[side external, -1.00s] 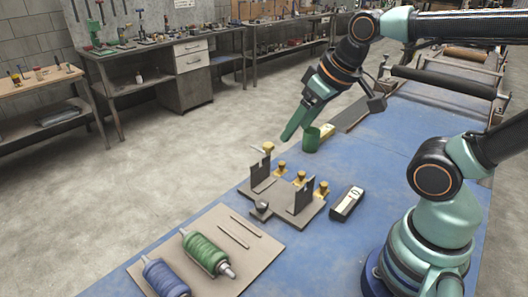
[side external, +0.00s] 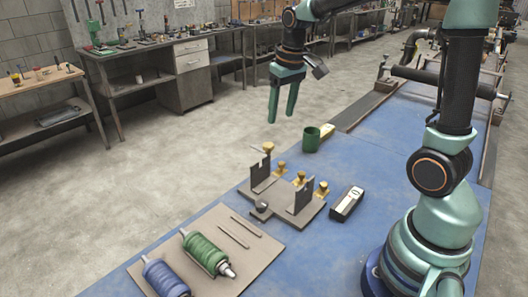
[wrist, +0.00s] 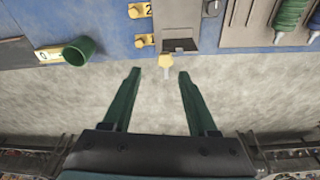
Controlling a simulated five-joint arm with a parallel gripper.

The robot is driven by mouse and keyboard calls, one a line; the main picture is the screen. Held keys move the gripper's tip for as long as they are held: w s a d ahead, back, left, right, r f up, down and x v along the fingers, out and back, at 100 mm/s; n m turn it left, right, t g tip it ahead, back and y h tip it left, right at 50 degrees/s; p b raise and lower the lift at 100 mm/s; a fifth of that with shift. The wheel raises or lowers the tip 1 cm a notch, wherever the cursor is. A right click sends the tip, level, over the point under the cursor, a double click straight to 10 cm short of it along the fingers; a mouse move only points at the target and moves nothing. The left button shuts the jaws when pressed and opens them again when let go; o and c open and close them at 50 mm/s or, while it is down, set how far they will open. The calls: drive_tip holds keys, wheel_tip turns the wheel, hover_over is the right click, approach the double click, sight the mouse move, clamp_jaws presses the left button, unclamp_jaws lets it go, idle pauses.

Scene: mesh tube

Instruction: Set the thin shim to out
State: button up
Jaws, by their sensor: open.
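A grey fixture plate (side external: 285,208) carries two dark upright plates, the left one (side external: 260,172) and the right one (side external: 301,196). Several yellow knobs sit on it, one at the top of the left upright (side external: 268,147) and others along its back edge (side external: 300,177). I cannot tell which piece is the thin shim. My gripper (side external: 281,117) is open and empty, pointing down in the air above and beyond the fixture.
A green cup (side external: 311,140) stands behind the fixture, beside a yellow block. A black-and-white gauge box (side external: 347,204) lies to its right. A tan board (side external: 205,250) with green and blue spools and two thin rods lies in front.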

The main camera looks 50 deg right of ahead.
drive_tip(key=m+g, duration=0.1)
drive_tip(key=g, duration=0.1)
approach(282, 163)
wheel_tip(282, 163, down, 8)
drive_tip(key=shift+d+f, duration=0.15)
drive_tip(key=shift+f, duration=0.05)
idle(0.3)
clamp_jaws()
drive_tip(key=shift+r, duration=0.1)
idle(1.2)
